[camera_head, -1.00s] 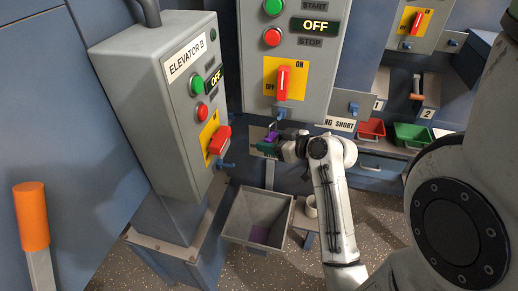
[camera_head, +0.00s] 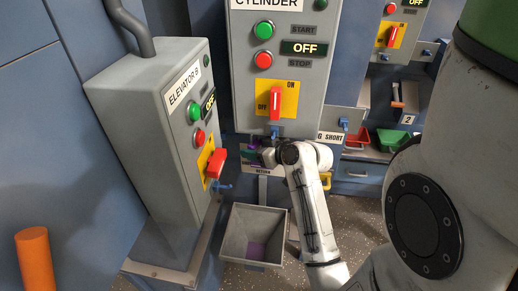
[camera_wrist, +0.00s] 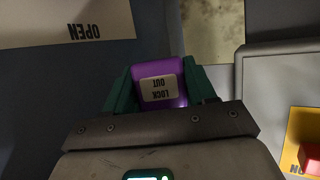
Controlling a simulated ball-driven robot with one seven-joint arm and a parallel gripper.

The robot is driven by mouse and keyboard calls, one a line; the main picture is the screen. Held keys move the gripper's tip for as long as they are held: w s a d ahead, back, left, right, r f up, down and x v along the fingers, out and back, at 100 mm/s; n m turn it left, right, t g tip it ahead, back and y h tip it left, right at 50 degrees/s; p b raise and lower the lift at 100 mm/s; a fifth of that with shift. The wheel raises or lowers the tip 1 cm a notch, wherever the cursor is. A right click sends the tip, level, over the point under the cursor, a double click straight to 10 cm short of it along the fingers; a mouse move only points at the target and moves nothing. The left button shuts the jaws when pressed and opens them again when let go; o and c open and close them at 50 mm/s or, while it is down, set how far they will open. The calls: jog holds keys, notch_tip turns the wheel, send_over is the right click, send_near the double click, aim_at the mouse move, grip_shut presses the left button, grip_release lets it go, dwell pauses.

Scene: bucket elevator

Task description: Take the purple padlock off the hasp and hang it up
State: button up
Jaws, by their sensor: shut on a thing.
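The purple padlock (camera_wrist: 160,76) is between the teal fingers of my gripper (camera_wrist: 155,90) in the wrist view, its "LOCK OUT" label upside down. My gripper is shut on it. In the head view, my gripper (camera_head: 259,152) is just below the CYLINDER box, in front of the RETURN plate (camera_head: 263,170), and the padlock (camera_head: 254,142) shows only as a small purple patch. The shackle is hidden. Blue hasps sit below the red switches on the CYLINDER box (camera_head: 274,131) and the ELEVATOR B box (camera_head: 223,185). The padlock appears clear of both.
A grey hopper (camera_head: 230,235) stands open below my gripper. The ELEVATOR B box (camera_head: 140,130) juts out at left, with an orange handle (camera_head: 35,258) nearer. Red (camera_head: 356,139) and green (camera_head: 392,139) bins sit at right.

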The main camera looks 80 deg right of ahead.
jog(key=w+f, duration=0.1)
jog(key=w, duration=0.6)
jog(key=shift+a+f+b, duration=0.2)
jog(key=shift+a+b, duration=0.05)
jog(key=shift+b, duration=0.05)
dwell(0.5)
dwell(0.6)
jog(key=o, duration=1.3)
jog(key=b+v, duration=0.1)
jog(key=v, duration=0.9)
jog(key=shift+s+a+r, duration=0.1)
jog(key=shift+s+r, duration=0.1)
jog(key=shift+s, duration=0.1)
